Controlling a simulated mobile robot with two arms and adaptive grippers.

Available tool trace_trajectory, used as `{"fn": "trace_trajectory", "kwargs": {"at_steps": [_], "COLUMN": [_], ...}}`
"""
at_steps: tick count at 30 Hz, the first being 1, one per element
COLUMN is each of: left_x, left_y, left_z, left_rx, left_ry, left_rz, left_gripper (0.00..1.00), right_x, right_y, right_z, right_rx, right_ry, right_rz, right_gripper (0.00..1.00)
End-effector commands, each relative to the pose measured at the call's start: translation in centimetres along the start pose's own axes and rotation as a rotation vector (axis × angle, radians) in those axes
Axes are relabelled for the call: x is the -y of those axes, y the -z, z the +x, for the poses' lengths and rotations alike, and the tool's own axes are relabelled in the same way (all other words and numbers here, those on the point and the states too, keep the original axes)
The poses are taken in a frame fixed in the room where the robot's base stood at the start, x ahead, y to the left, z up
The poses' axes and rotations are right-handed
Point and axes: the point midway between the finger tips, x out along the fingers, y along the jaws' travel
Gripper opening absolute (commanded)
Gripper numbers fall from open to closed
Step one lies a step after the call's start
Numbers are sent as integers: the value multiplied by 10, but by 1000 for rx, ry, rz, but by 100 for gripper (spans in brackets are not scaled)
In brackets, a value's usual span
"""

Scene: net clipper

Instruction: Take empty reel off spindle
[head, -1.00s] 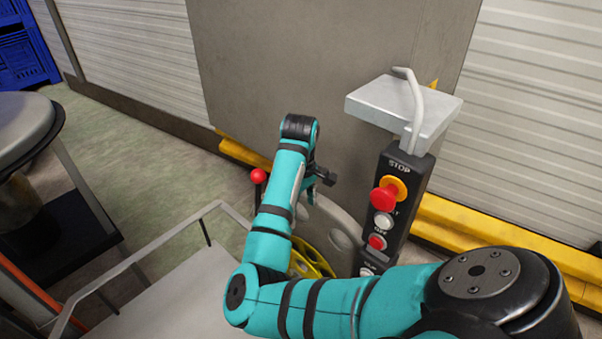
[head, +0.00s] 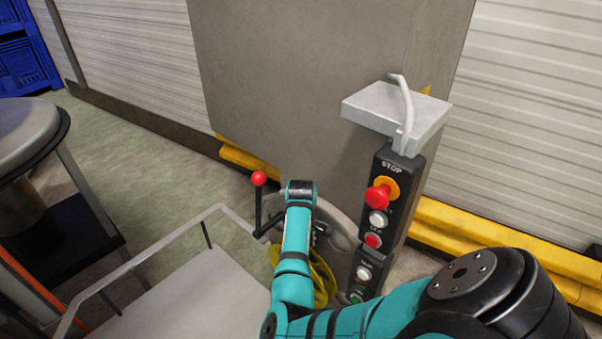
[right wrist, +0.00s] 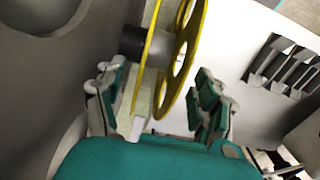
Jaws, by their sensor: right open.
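The yellow reel (head: 322,274) shows in the head view low behind my right arm, which hides much of it. In the right wrist view the yellow reel (right wrist: 190,62) is seen nearly edge-on, with two spoked flanges and a dark hub end (right wrist: 131,41) at its left. My right gripper (right wrist: 160,110) is open, its fingers on either side of the reel's lower part. I cannot tell whether they touch it. In the head view the right gripper (head: 320,230) is mostly hidden by the arm. My left gripper is not in view.
A control box (head: 385,225) with a red stop button stands right of my arm, under a grey shelf (head: 398,112). A lever with a red knob (head: 259,179) stands to the left. A railed platform (head: 190,300) lies in front. A round-topped stand (head: 28,135) is at far left.

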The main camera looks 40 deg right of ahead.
Motion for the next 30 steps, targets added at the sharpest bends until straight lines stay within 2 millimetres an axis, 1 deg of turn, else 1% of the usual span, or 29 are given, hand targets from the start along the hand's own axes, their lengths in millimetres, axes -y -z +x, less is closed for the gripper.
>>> {"fn": "trace_trajectory", "kwargs": {"at_steps": [3,6,11,14,22,27,28,30], "left_x": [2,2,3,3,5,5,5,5], "left_y": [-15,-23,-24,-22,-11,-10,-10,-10], "left_z": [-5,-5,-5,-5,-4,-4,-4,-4], "left_rx": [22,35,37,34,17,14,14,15], "left_ry": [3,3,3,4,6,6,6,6], "left_rz": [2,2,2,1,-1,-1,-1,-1], "left_gripper": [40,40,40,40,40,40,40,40], "right_x": [0,0,0,0,0,0,0,0], "right_y": [0,0,0,0,0,0,0,0], "right_z": [12,16,17,17,16,16,16,16], "right_rx": [0,0,-1,-1,-1,-1,-1,-1], "right_ry": [1,0,0,-1,-1,-1,-1,-1], "right_rz": [1,1,1,1,1,1,1,1], "right_gripper": [70,70,70,60,24,2,0,0]}}
